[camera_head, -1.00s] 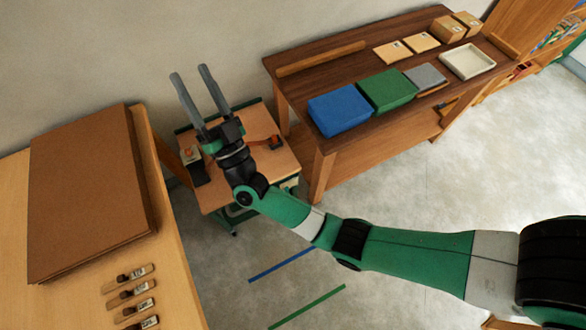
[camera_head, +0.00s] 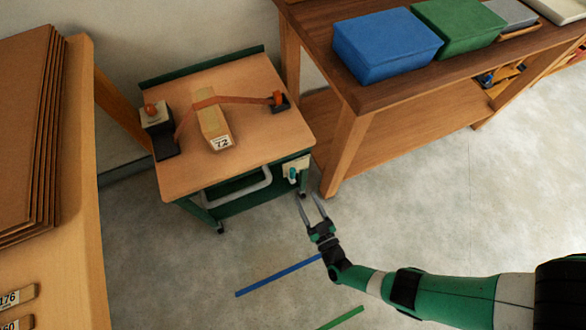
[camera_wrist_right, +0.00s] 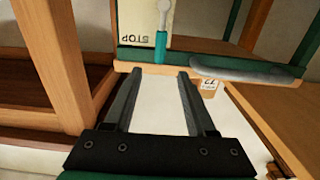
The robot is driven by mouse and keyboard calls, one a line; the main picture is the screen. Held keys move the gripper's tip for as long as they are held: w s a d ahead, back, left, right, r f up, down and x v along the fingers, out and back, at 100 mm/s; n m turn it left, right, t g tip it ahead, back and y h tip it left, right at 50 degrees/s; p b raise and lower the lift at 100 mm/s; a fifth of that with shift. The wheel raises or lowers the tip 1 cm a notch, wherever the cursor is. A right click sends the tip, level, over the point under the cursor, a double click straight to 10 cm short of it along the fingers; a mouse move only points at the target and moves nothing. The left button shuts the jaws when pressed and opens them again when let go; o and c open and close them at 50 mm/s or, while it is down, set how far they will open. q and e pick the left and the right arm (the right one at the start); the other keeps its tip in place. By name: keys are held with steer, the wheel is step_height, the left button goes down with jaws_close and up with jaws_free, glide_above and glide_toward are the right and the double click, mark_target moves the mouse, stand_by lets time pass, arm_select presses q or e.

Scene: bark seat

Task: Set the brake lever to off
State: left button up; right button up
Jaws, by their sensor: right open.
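The brake lever (camera_head: 292,174) is small, with a teal grip, on a cream plate (camera_head: 297,165) at the front right of the green-framed cart (camera_head: 250,140). In the right wrist view, the lever (camera_wrist_right: 161,42) stands in front of the plate (camera_wrist_right: 138,28), whose printed word "STOP" appears upside down. My right gripper (camera_head: 312,208) is open and empty, just in front of and below the lever in the head view. In the wrist view its fingers (camera_wrist_right: 156,72) point toward the lever and are apart from it. My left gripper is out of view.
A labelled block (camera_head: 212,127) under an orange strap (camera_head: 235,99) lies on the cart top. The cart's grey handle (camera_head: 238,188) is left of the lever. A dark wooden bench (camera_head: 385,95) with a blue box (camera_head: 385,45) stands at right. Floor in front is open.

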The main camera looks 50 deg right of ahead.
mark_target(294, 174)
steer(key=b+x, duration=0.3)
steer(key=x, duration=0.8)
steer(key=shift+b, duration=0.4)
steer(key=shift+w+d+r, duration=0.2)
steer(key=shift+w+d, duration=0.05)
steer(key=shift+w, duration=0.2)
jaws_close()
stand_by(0.3)
